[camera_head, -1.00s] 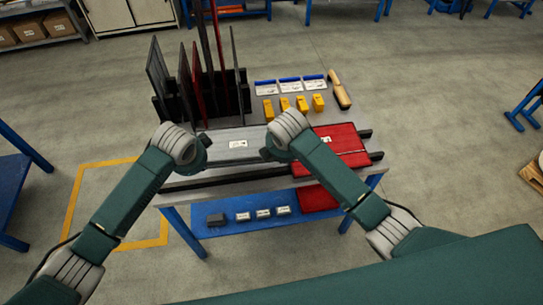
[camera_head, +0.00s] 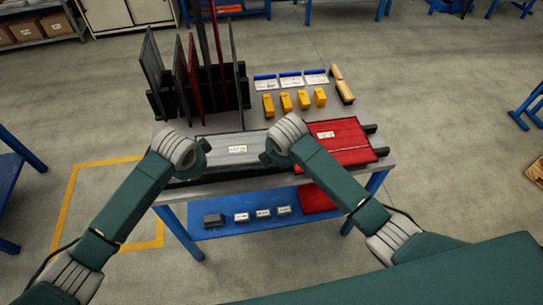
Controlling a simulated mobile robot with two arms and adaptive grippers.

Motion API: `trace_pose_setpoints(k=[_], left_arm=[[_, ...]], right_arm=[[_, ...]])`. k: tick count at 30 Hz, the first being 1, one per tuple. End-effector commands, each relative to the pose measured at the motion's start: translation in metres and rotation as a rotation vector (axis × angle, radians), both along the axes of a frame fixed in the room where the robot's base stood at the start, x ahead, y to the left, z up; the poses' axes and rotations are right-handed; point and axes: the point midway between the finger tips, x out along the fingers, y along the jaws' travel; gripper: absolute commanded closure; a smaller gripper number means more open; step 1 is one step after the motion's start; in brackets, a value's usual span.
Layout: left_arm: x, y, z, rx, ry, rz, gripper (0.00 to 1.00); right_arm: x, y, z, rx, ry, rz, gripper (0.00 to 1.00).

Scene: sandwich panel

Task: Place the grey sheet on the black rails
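The grey sheet (camera_head: 236,150) lies flat, with a white label on it, on the left part of the worktable between my two wrists. It appears to rest over the black rails (camera_head: 369,129), whose ends stick out at the right; contact under the sheet is hidden. My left gripper (camera_head: 204,148) is at the sheet's left side and my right gripper (camera_head: 266,157) at its right side. The fingers of both are too hidden to tell whether they are open, shut or touching the sheet.
A red panel (camera_head: 340,138) lies right of the grey sheet. A black rack (camera_head: 244,86) holds upright panels at back left. Yellow blocks (camera_head: 303,99), blue-edged cards (camera_head: 290,80) and a wooden-handled tool (camera_head: 342,86) lie behind. A blue lower shelf (camera_head: 228,223) carries small boxes.

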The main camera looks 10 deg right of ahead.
Motion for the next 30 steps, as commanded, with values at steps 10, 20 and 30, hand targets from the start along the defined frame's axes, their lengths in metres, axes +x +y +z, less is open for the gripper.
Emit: trace_pose_setpoints(k=[10,20,30], left_arm=[[0.0,-0.004,-0.007,-0.009,-0.001,-0.003,0.67],[-0.004,-0.002,0.004,-0.005,-0.003,-0.002,0.67],[-0.031,-0.004,0.068,-0.007,-0.006,-0.004,0.67]], right_arm=[[0.0,0.004,-0.007,0.008,0.0,0.004,0.67],[0.0,0.001,-0.007,0.003,0.0,0.001,0.67],[0.0,0.0,-0.008,0.001,0.0,0.0,0.67]])
